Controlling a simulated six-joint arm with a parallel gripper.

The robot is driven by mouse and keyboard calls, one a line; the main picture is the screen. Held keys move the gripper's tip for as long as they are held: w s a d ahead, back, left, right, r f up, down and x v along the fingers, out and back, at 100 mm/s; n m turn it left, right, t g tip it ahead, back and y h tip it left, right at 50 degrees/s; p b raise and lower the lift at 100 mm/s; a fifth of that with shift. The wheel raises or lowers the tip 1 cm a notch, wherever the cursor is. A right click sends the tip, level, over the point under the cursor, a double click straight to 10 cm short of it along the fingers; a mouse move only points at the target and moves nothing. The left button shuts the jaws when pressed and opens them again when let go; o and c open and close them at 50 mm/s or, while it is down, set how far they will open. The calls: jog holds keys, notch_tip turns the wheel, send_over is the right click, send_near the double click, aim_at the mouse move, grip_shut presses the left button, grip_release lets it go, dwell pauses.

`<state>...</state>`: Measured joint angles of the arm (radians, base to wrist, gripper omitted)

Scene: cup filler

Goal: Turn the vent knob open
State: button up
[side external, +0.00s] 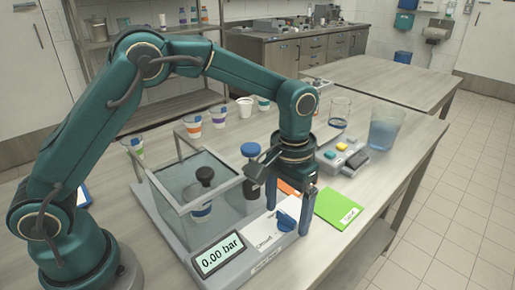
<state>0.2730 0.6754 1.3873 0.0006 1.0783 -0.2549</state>
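The blue vent knob (287,222) sits on the white panel of a grey device base, to the right of the pressure display (218,256). The display reads 0.00 bar. My gripper (287,219) points down over the panel, with its two blue fingers spread apart. The knob shows low between the fingertips. I see no clear contact, and depth is hard to judge from this single view. The knob's pointer direction is hard to read. A label on the panel beside the knob looks like "CLOSED", and my right finger hides part of that area.
A clear chamber (178,182) on the device holds a cup with a black top. A blue-capped dark bottle (250,165) stands behind. A green card (339,208), a button box (341,153) and a blue beaker (386,130) lie to the right. Several cups stand at the back.

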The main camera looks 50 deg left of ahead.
aim_at(286, 215)
jog(key=shift+r, duration=2.55)
jog(key=s+a+r+n+t, duration=0.1)
jog(key=s+a+r+t, duration=0.4)
jog(key=r, duration=0.6)
jog(key=shift+t, duration=0.3)
jog(key=s+a+f, duration=0.1)
jog(key=s, duration=0.2)
jog(key=s+a+f, duration=0.1)
jog(key=s+f, duration=0.1)
jog(key=s, duration=0.2)
jog(key=s+a+f, duration=0.2)
jog(key=s, duration=0.2)
jog(key=shift+f, duration=0.15)
jog(key=shift+s+f+m, duration=0.15)
jog(key=shift+f+m, duration=0.15)
jog(key=shift+r, duration=0.1)
